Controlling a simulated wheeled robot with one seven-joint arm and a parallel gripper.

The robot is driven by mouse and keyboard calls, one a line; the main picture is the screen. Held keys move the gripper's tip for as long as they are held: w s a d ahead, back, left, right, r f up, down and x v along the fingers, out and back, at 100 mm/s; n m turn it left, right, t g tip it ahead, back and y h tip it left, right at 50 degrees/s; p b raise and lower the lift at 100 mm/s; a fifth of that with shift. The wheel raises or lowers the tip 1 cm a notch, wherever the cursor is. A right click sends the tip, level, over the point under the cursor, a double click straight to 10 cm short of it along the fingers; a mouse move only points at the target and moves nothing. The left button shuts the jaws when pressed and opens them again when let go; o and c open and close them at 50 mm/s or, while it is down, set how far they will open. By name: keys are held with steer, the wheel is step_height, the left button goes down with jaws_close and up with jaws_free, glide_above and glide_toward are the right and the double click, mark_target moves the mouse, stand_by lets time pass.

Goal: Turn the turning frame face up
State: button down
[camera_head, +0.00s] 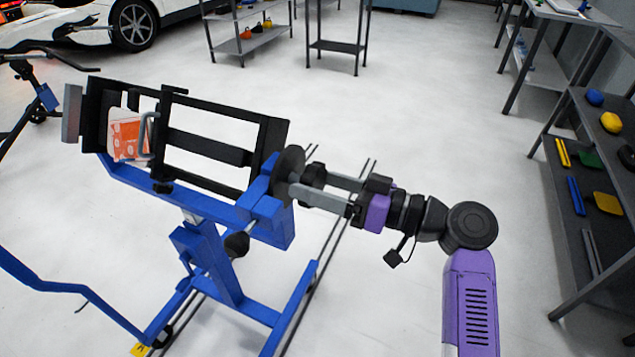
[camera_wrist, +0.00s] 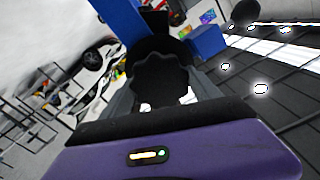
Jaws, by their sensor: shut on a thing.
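The turning frame (camera_head: 208,144), a black rectangular frame, is mounted on a blue stand (camera_head: 222,270) and looks tilted, with its open face towards the camera. A white and orange piece (camera_head: 128,138) sits at its left end. At its right end are a black disc (camera_head: 288,176) and a black knob (camera_head: 313,175). My gripper (camera_head: 322,190) comes from the right, its grey fingers either side of the knob. In the wrist view the lobed knob (camera_wrist: 158,78) lies between the fingers. My gripper is shut on the knob. The contact faces are partly hidden.
A shelf unit (camera_head: 588,150) with several coloured items stands at the right. Small shelves (camera_head: 250,45) and a white car (camera_head: 95,25) are at the back. A blue bent bar (camera_head: 75,290) reaches out at lower left. The floor between is clear.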

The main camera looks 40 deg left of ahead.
steer(key=shift+w+r+m+p, duration=0.1)
steer(key=shift+m+p, duration=1.1)
steer(key=shift+m, duration=1.7)
steer(key=shift+m+p, duration=1.4)
steer(key=shift+m, duration=1)
steer(key=shift+w+m, duration=0.1)
steer(key=shift+m, duration=0.4)
steer(key=shift+c, duration=2.2)
jaws_free()
steer(key=shift+f, duration=0.2)
steer(key=shift+d, duration=0.1)
steer(key=v, duration=0.7)
steer(key=shift+d, duration=0.3)
